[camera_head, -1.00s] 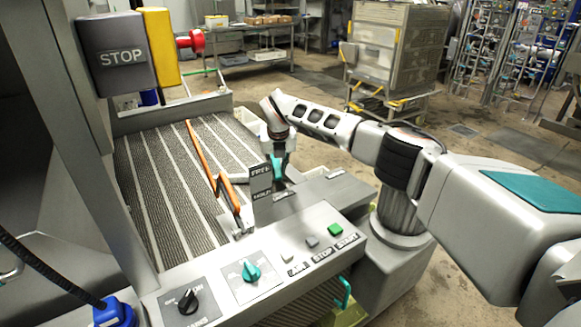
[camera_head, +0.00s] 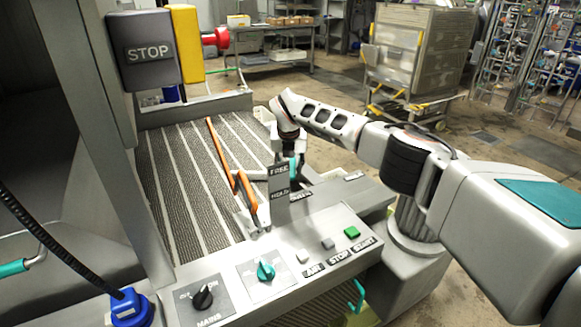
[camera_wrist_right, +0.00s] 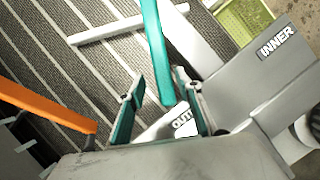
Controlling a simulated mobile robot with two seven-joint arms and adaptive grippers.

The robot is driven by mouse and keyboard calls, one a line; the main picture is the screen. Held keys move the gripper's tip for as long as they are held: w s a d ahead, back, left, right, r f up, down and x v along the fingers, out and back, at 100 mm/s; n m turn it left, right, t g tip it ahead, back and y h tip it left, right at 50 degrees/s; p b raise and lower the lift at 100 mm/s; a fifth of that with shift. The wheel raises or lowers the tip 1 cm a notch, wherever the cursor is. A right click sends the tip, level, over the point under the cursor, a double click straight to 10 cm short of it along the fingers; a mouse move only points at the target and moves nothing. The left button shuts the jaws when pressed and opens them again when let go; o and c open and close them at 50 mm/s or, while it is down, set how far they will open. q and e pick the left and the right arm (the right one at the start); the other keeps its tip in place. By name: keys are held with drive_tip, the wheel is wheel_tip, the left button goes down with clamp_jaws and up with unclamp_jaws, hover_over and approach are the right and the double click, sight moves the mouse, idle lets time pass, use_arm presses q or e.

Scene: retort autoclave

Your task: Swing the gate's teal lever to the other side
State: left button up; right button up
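The teal lever (camera_wrist_right: 151,40) shows in the right wrist view as a long bar running down from the top edge. Its lower end lies between the two teal-padded fingers of my right gripper (camera_wrist_right: 160,85). The fingers stand apart, with gaps visible beside the lever. A plate whose label reads "OUT", the rest hidden, sits below the lever's end, and a block marked INNER (camera_wrist_right: 275,42) is at the right. In the head view my right gripper (camera_head: 291,168) is behind the FREE/HOLD sign (camera_head: 279,183), which partly hides it; the lever is unclear there. My left gripper is out of view.
An orange bar (camera_head: 220,150) lies along the ribbed conveyor (camera_head: 180,190), left of the sign. The panel in front carries a teal knob (camera_head: 265,271), a black knob (camera_head: 203,297) and a green button (camera_head: 351,232). A STOP box (camera_head: 149,52) stands at upper left.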

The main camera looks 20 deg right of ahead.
drive_tip(key=shift+s+d, duration=0.1)
drive_tip(key=shift+r, duration=0.3)
drive_tip(key=v, duration=1.1)
drive_tip(key=shift+s+r, duration=0.15)
drive_tip(key=shift+r, duration=0.05)
